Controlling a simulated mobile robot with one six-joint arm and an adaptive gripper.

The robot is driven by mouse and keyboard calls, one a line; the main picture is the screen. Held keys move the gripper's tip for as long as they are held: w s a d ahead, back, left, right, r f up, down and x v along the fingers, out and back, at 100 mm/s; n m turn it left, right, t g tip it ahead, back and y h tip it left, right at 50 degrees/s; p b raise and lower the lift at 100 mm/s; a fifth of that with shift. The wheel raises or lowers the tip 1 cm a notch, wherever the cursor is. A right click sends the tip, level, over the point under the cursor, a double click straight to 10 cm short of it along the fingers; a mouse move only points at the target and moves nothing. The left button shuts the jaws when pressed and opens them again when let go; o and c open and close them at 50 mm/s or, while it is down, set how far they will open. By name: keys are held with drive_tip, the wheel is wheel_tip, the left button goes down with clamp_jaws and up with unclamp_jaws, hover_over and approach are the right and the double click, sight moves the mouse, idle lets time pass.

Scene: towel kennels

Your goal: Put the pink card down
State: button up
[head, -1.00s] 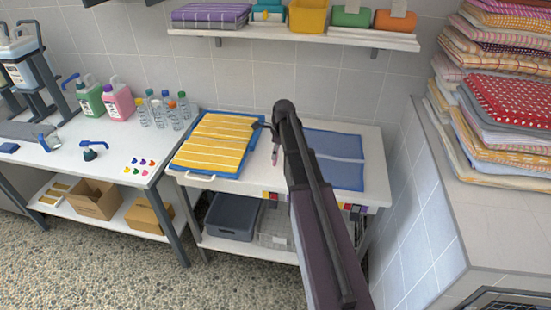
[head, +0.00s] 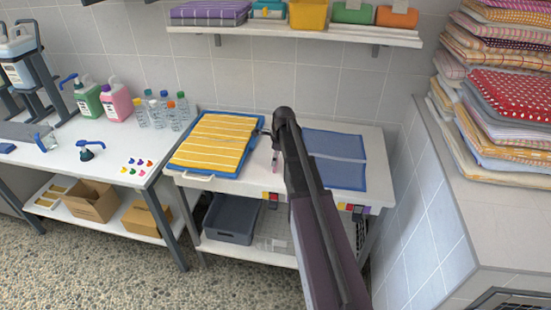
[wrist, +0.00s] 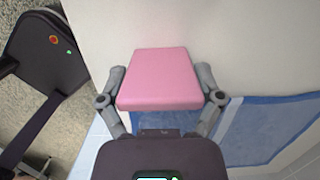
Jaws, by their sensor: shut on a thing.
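The pink card (wrist: 160,80) shows in the wrist view as a flat pink block held between the two fingers of my gripper (wrist: 161,88). My gripper is shut on it, with a finger against each side. Below the card in that view lie a white table surface (wrist: 110,25) and part of a blue mat (wrist: 265,125). In the head view my arm hides the card and most of the gripper. The white table (head: 373,140) is behind my arm, with the blue mat (head: 340,165) on its right.
A blue tray (head: 180,160) with a yellow striped towel (head: 215,140) lies on the table's left. A pen-like item (head: 275,158) lies beside my arm. Coloured tabs (head: 350,208) line the front edge. A towel stack (head: 500,110) stands at the right. Bottles (head: 160,110) stand on the left bench.

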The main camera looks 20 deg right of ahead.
drive_tip(key=o, duration=1)
drive_tip(key=shift+r, duration=0.15)
drive_tip(key=r+p, duration=0.4)
drive_tip(key=d+r+p, duration=0.1)
drive_tip(key=r+p, duration=0.3)
drive_tip(key=s+r+p, duration=0.1)
drive_tip(key=r+p, duration=0.2)
drive_tip(key=p, duration=0.1)
drive_tip(key=shift+d+r, duration=0.25)
drive_tip(key=shift+r, duration=0.15)
idle(0.3)
drive_tip(key=shift+s+a+f+n+g+h, duration=0.15)
drive_tip(key=shift+s+a+n+h, duration=0.1)
drive_tip(key=shift+s+a+n, duration=3.5)
drive_tip(key=shift+s+a+r+n+g+h, duration=0.1)
drive_tip(key=shift+s+a+n+g+h, duration=0.1)
drive_tip(key=shift+s+a+n, duration=3.55)
drive_tip(key=shift+s+a+f+n+g+h, duration=0.2)
drive_tip(key=shift+s+a+n, duration=1.65)
drive_tip(key=shift+s+n, duration=2.2)
drive_tip(key=shift+w+r+n, duration=0.15)
drive_tip(key=shift+w+n, duration=0.7)
drive_tip(key=shift+w, duration=0.05)
